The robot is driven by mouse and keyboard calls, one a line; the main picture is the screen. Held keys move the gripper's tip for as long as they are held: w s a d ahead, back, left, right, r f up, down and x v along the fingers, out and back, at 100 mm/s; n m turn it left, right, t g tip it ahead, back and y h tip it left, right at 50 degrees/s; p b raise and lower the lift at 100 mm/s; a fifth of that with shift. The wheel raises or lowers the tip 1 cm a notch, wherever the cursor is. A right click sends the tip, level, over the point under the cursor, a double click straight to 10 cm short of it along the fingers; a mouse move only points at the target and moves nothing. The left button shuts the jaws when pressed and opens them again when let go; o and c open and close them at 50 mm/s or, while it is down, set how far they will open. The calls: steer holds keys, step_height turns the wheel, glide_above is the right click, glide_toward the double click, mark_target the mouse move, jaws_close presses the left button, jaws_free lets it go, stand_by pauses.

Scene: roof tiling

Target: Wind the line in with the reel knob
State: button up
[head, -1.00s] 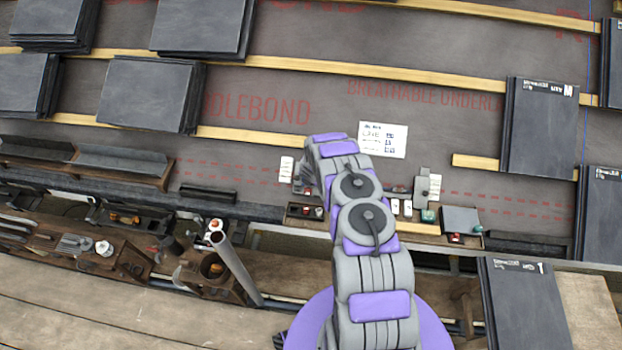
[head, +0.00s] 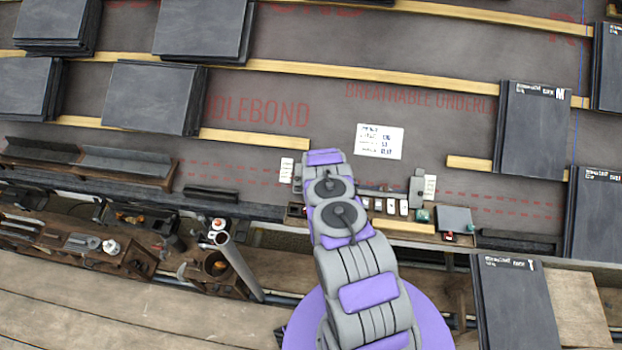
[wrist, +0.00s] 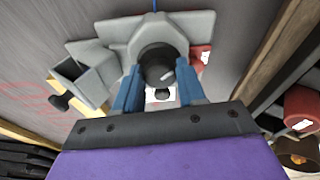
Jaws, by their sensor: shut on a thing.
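In the wrist view the grey reel housing (wrist: 170,27) is at the top centre, with a thin blue line running up from it. A round black knob (wrist: 157,62) with a pale mark sits on its front. My gripper (wrist: 158,88) has its two blue fingers closed around this knob, one on each side. In the head view my arm covers the gripper and most of the reel. A thin blue line (head: 573,135) also runs down the roof at the right.
A grey open box-like bracket (wrist: 85,72) is left of the reel. A red roll (wrist: 303,105) and a brown cup (wrist: 295,150) are at the right. In the head view a white note (head: 380,141) lies on the underlay, and slate stacks (head: 150,97) rest along the battens.

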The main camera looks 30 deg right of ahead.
steer(key=m+t, duration=0.1)
steer(key=m, duration=0.3)
steer(key=shift+a+m+h+p, duration=0.1)
steer(key=shift+m+h+p, duration=0.2)
steer(key=shift+p, duration=0.1)
steer(key=m, duration=0.4)
steer(key=shift+s+f+m+h+b, duration=0.2)
steer(key=shift+m+h+b, duration=0.1)
steer(key=shift+h+b, duration=0.1)
steer(key=m+b, duration=0.1)
steer(key=m, duration=0.1)
steer(key=m+h+b, duration=0.1)
steer(key=m, duration=0.2)
steer(key=shift+a+f+m, duration=0.1)
steer(key=shift+a+m, duration=0.1)
steer(key=shift+m, duration=0.1)
steer(key=shift+w+m+h+b, duration=0.1)
steer(key=shift+m+h+b, duration=0.5)
steer(key=shift+m, duration=0.9)
steer(key=o, duration=1)
steer(key=shift+o, duration=0.2)
